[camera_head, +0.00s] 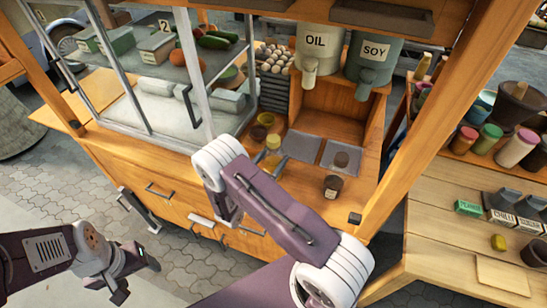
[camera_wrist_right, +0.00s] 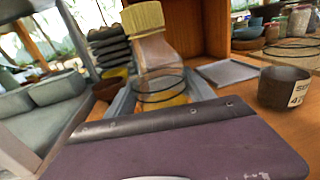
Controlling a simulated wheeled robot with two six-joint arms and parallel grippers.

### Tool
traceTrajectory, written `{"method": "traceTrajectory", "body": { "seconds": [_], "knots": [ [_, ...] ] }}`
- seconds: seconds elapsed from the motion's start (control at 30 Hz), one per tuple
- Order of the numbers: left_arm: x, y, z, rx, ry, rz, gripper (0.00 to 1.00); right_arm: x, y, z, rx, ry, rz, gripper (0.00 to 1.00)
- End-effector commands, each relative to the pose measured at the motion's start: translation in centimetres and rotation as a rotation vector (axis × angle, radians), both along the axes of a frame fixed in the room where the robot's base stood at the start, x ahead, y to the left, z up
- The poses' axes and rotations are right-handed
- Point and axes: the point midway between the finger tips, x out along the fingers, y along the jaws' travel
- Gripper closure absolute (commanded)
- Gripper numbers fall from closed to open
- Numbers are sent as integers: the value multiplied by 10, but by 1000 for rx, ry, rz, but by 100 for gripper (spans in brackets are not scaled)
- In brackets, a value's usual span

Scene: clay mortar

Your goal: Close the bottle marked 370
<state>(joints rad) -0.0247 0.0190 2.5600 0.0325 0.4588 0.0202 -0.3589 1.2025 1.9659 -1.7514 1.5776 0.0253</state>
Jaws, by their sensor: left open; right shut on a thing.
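My right gripper (camera_head: 270,163) is over the wooden counter, shut on a clear glass bottle with yellow contents (camera_wrist_right: 163,92). Grey fingers lie on both sides of it in the right wrist view. I cannot read a 370 mark on any bottle. A dark brown jar (camera_head: 333,188) with a pale label stands to the right; it also shows in the right wrist view (camera_wrist_right: 280,88), its label only partly legible. My left gripper (camera_head: 137,272) is open and empty, low at the left.
OIL (camera_head: 316,48) and SOY (camera_head: 372,57) dispensers hang above. A glass case (camera_head: 170,85) stands left, a wooden post (camera_head: 420,120) right.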

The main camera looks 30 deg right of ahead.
Motion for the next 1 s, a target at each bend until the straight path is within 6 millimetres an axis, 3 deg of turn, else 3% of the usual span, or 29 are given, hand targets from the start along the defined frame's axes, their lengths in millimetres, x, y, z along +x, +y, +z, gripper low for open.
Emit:
{"method": "traceTrajectory", "body": {
  "seconds": [0.3, 0.33, 0.4, 0.77, 1.0],
  "knots": [
    [0, 0, -4, 0, 0, 0, 34, 0, 0, -4, 0, -1, 0, 100],
    [0, 0, -3, 0, 0, 0, 34, 0, 0, -3, 1, -1, 0, 30],
    [0, 0, -3, 0, 0, 0, 34, 0, 0, -3, 1, -1, 0, 16],
    [0, 0, 1, 0, 0, 0, 34, -1, 2, 2, 1, -1, 1, 16],
    [0, 0, -8, 0, 0, 0, 34, -25, 46, -1, 2, -1, 8, 16]
  ]
}}
